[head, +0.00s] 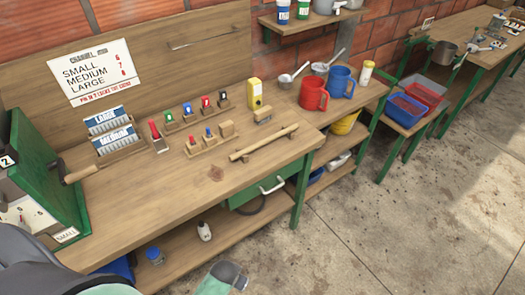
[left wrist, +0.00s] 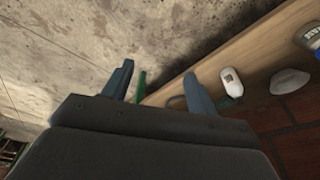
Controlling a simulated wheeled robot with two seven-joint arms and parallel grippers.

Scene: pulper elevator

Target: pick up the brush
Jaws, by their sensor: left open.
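My right gripper is not seen.
A wooden bar (head: 263,143) lies near the bench's front edge. A yellow box (head: 255,94), red mug (head: 313,94) and blue mug (head: 342,82) stand behind. The front bench top is mostly clear.

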